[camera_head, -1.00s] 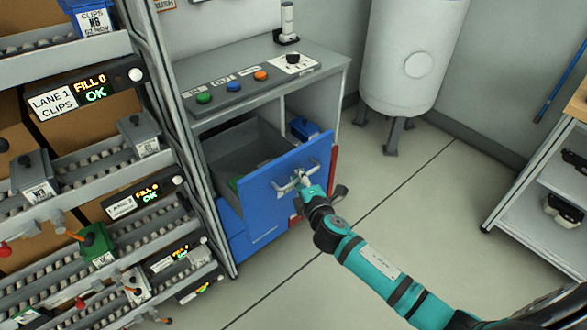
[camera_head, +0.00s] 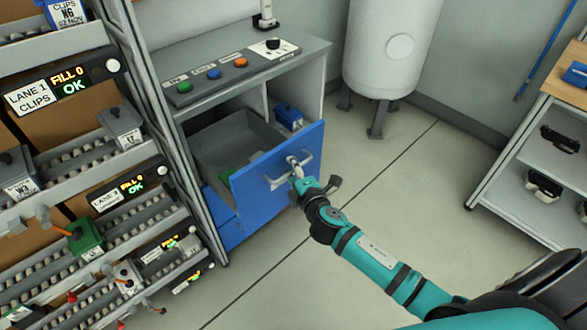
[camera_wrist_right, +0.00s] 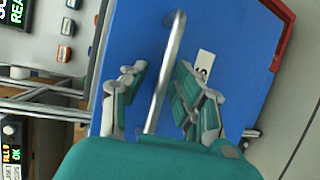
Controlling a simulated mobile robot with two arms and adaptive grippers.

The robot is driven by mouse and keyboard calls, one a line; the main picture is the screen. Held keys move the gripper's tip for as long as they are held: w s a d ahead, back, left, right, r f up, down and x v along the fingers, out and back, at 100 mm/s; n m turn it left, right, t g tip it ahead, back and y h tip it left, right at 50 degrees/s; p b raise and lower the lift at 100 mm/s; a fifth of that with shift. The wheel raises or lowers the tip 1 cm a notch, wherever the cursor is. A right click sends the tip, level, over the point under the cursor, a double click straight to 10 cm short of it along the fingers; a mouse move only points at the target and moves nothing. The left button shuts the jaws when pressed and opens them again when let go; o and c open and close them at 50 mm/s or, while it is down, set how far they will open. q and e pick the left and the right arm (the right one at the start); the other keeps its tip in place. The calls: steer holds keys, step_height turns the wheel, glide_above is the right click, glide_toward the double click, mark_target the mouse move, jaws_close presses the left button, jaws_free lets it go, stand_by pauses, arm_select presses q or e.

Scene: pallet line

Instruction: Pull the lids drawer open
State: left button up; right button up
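The blue-fronted drawer (camera_head: 262,196) stands pulled out of the grey cabinet, its grey inside showing with something green in it. Its light metal bar handle (camera_head: 278,183) is on the front; it also shows in the right wrist view (camera_wrist_right: 177,35). My right gripper (camera_head: 300,183) is at the handle. In the right wrist view its two fingers (camera_wrist_right: 160,72) stand apart on either side of the bar, with gaps visible, so it is open around it. A white label (camera_wrist_right: 204,64) on the front is partly hidden by a finger. My left gripper is not in view.
The cabinet top (camera_head: 300,53) carries coloured buttons and a knob. A blue box (camera_head: 289,115) sits in the open compartment beside the drawer. Roller lanes (camera_head: 75,150) stand close on the left, a white tank (camera_head: 385,45) behind, shelving (camera_head: 505,160) at right. The floor (camera_head: 400,170) between is clear.

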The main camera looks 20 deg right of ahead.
steer(key=shift+s, duration=0.2)
steer(key=s, duration=0.3)
steer(key=s+r, duration=0.1)
steer(key=s, duration=0.3)
steer(key=s+r, duration=0.1)
steer(key=s, duration=0.3)
steer(key=shift+s+a+r, duration=0.1)
steer(key=shift+s+a, duration=0.1)
steer(key=shift+a, duration=0.1)
